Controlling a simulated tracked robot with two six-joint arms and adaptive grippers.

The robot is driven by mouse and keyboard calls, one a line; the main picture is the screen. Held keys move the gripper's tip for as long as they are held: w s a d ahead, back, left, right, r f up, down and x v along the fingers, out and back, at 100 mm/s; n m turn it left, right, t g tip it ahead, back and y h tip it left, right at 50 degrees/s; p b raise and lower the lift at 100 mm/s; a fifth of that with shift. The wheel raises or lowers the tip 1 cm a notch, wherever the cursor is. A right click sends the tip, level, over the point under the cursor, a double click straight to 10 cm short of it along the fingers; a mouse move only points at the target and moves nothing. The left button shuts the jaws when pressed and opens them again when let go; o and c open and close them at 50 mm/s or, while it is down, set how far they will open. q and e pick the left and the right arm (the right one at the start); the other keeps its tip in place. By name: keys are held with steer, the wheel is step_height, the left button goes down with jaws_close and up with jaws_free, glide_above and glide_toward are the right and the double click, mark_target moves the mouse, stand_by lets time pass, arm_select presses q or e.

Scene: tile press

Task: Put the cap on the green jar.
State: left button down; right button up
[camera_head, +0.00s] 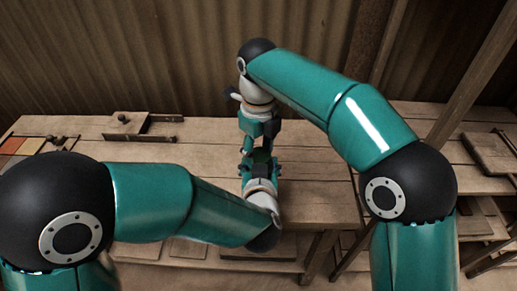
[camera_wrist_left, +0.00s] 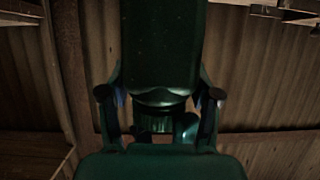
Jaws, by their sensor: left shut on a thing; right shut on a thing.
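The green jar (camera_head: 261,156) shows as a small dark green patch between my two grippers in the head view. My right gripper (camera_head: 261,130) comes down from above, just over the jar, and is shut. The cap is hidden by the right gripper's fingers, and I cannot tell whether it touches the jar.
The wooden bench (camera_head: 320,185) is bare to the right of the grippers. A dark wooden frame (camera_head: 140,127) with a knob lies at the back left, and coloured tiles (camera_head: 25,146) lie at the far left. A ribbed wall (camera_head: 160,50) stands behind. Wooden posts and shelves are at the right.

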steer(key=o, duration=0.7)
steer(key=shift+r, duration=2.3)
steer(key=shift+c, duration=0.5)
